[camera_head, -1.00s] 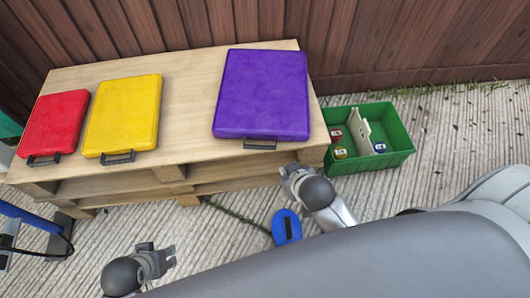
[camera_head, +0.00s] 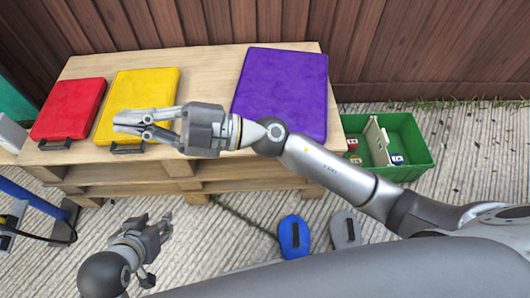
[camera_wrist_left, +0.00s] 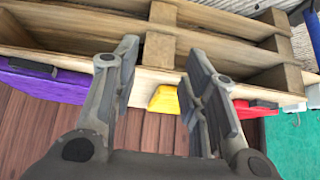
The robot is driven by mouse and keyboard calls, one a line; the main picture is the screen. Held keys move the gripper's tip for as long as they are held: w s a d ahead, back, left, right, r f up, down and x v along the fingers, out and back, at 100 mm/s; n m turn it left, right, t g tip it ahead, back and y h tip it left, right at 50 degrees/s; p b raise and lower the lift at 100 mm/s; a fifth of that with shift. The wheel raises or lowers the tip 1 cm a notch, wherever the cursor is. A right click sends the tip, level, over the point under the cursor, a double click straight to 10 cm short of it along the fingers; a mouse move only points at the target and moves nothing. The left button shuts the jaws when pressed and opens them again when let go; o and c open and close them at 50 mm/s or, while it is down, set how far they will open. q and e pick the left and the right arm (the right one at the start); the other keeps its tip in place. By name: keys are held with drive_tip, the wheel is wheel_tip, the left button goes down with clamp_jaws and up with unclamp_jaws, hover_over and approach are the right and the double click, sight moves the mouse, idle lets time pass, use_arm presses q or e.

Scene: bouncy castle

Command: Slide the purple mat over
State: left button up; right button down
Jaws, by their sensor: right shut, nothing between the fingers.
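The purple mat (camera_head: 285,85) lies flat on the right end of the wooden pallet top; my right forearm covers its lower left part, and its front handle is hidden. It also shows at the left edge of the left wrist view (camera_wrist_left: 45,82). My right gripper (camera_head: 122,123) is shut and empty, left of the purple mat, with its fingers over the lower part of the yellow mat (camera_head: 140,90). I cannot tell whether they touch. My left gripper (camera_head: 160,228) is open and empty, low in front of the pallet.
A red mat (camera_head: 70,105) lies left of the yellow one. Bare pallet top (camera_head: 212,75) separates yellow from purple. A green crate (camera_head: 415,165) with small items stands right of the pallet. Blue (camera_head: 294,237) and grey (camera_head: 345,230) flat pieces lie on the ground. A wooden fence stands behind.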

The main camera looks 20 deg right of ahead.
wheel_tip(320, 180, down, 16)
drive_tip(key=s+d+f+n+g+h, duration=0.1)
drive_tip(key=s+d+n+g+h, duration=0.15)
drive_tip(key=n+g+h, duration=0.55)
drive_tip(key=w+d+f+m+t+h, duration=0.2)
drive_tip(key=w+d+f+m+h, duration=0.15)
drive_tip(key=d+h, duration=0.45)
drive_tip(key=w+d+f+m+t+h, duration=0.2)
drive_tip(key=w+d+f+h, duration=0.25)
drive_tip(key=d, duration=0.65)
use_arm(q)
drive_tip(key=w+d+r+t+h+b, duration=0.2)
drive_tip(key=w+r+t, duration=0.3)
drive_tip(key=r, duration=0.4)
drive_tip(key=w+d+r+t+h+b, duration=0.1)
drive_tip(key=w+r+t, duration=0.4)
drive_tip(key=r, duration=0.5)
drive_tip(key=shift+d+r+m+t+h+b, duration=0.35)
drive_tip(key=shift+d+t+b, duration=0.2)
drive_tip(key=shift+d+t, duration=0.75)
use_arm(e)
drive_tip(key=w+d+f, duration=0.2)
drive_tip(key=w+f, duration=0.2)
drive_tip(key=f, duration=0.5)
drive_tip(key=shift+f, duration=0.25)
